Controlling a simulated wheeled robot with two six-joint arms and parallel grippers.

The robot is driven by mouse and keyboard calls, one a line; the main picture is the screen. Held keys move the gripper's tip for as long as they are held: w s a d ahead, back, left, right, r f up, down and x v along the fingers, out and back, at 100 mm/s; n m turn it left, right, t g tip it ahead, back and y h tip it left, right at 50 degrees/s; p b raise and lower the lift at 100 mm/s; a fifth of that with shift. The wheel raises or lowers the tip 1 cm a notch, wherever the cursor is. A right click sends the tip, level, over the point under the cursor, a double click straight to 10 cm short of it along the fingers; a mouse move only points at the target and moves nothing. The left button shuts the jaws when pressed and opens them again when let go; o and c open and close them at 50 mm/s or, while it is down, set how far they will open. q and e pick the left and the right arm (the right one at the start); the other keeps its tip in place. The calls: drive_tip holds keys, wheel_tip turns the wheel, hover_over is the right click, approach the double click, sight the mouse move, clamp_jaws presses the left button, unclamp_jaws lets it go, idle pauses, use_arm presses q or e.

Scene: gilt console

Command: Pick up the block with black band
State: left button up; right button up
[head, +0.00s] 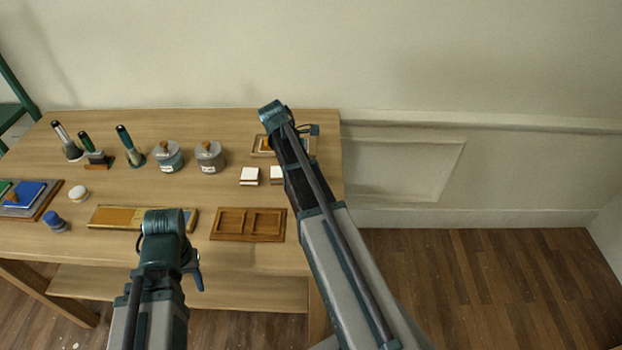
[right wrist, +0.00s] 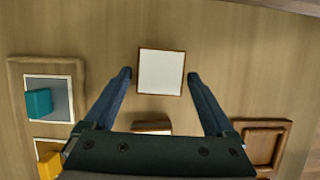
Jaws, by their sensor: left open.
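Two small white-topped blocks stand on the table, a left one (head: 250,175) and a right one (head: 277,174) partly behind my right arm. Their lower edges look dark brown; I cannot make out a black band on either. In the right wrist view a white-topped block (right wrist: 161,73) lies between the fingertips of my right gripper (right wrist: 160,76), which is open and empty. A second block (right wrist: 152,127) shows nearer the palm, partly hidden. My left gripper (head: 192,268) is open and empty at the table's front edge, seen mostly from behind.
A two-compartment wooden tray (head: 248,237) lies in front of the blocks. Two lidded jars (head: 209,157) and several upright handled tools (head: 130,146) stand to the left. A framed board with a teal piece (right wrist: 39,103) and a yellow piece (right wrist: 49,163) lies beside my right gripper.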

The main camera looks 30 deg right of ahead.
drive_tip(key=c, duration=1.1)
drive_tip(key=shift+r+p, duration=0.9)
wheel_tip(320, 180, up, 2)
drive_tip(key=shift+p, duration=0.95)
drive_tip(key=s+a, duration=0.2)
drive_tip(key=a, duration=0.2)
drive_tip(key=s+a+p, duration=0.1)
drive_tip(key=s+a, duration=0.2)
drive_tip(key=a, duration=0.2)
drive_tip(key=s+a+r, duration=0.1)
drive_tip(key=s+a, duration=0.2)
drive_tip(key=a, duration=0.1)
drive_tip(key=shift+s+a+r, duration=0.1)
drive_tip(key=shift+s+a, duration=0.15)
drive_tip(key=shift+a, duration=0.05)
